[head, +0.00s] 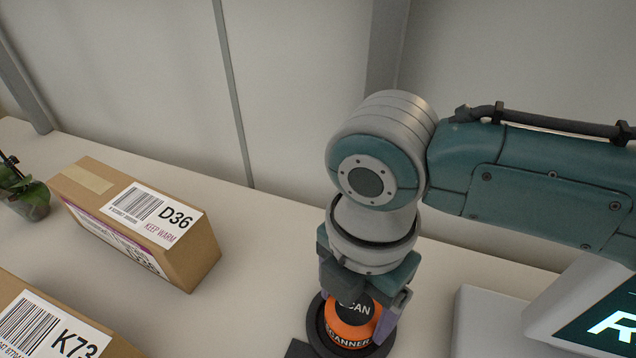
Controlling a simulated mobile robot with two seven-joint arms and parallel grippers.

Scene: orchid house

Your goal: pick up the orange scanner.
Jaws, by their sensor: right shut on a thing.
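The orange scanner (349,332) shows at the bottom middle of the head view, with a black top marked "SCAN" and "SCANNER" lettering on its side. It sits in or on a round black base (316,330) on the pale table. My right gripper (370,304) reaches down from above and is shut on the scanner, its fingers at the scanner's upper part. The gripper hides part of the scanner's top. I cannot tell whether the scanner is clear of the base. My left gripper is not in view.
A cardboard box labelled D36 (196,252) stands to the left, and a box labelled K73 (100,340) is at the lower left. A potted plant (32,203) is at the far left. A pale device with a dark screen (606,318) is at the lower right. A wall runs behind.

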